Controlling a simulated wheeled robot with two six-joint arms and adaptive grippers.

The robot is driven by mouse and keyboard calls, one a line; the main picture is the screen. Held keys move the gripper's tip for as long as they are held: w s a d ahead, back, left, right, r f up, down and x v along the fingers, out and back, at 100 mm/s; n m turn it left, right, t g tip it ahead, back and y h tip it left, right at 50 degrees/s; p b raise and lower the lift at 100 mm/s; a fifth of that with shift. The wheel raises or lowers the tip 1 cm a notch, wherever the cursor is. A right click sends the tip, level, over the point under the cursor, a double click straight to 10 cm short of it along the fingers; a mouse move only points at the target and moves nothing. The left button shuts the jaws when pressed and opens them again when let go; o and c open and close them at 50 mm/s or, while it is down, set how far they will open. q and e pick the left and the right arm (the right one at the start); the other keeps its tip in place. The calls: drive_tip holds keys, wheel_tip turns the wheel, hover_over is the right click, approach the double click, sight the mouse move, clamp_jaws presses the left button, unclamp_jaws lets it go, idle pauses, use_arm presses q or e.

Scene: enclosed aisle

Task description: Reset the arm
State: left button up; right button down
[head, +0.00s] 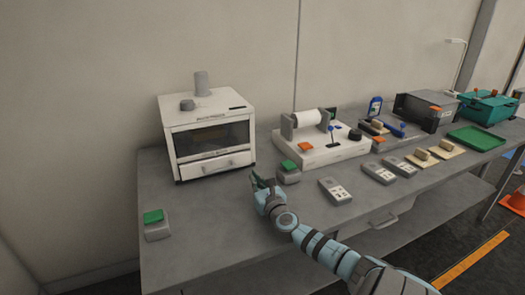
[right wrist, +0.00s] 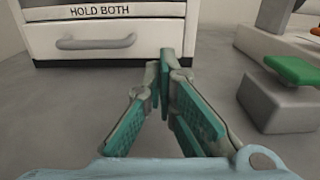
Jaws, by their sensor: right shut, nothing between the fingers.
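My right gripper (head: 258,178) is over the grey workbench (head: 225,222), in front and to the right of a white oven-like box. In the right wrist view, its teal fingers (right wrist: 164,62) meet at the tips with nothing between them. The fingers point toward the white box (head: 208,135), whose lower front, with a handle and the words "HOLD BOTH", shows in the right wrist view (right wrist: 105,35). My right arm (head: 325,250) reaches in from the lower right. My left gripper is not in view.
A grey block with a green button (head: 289,172) is close to the right of my gripper. Another green-button block (head: 156,225) sits at the bench's left front. Grey handheld devices (head: 335,190), a roller unit (head: 318,148) and a green tray (head: 477,138) lie to the right. The front-middle bench is clear.

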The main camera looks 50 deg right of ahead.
drive_tip(key=v, duration=0.4)
drive_tip(key=shift+s+a+p, duration=0.1)
drive_tip(key=shift+s+p, duration=0.2)
drive_tip(key=shift+p, duration=0.05)
drive_tip(key=shift+w, duration=0.1)
drive_tip(key=shift+r, duration=0.1)
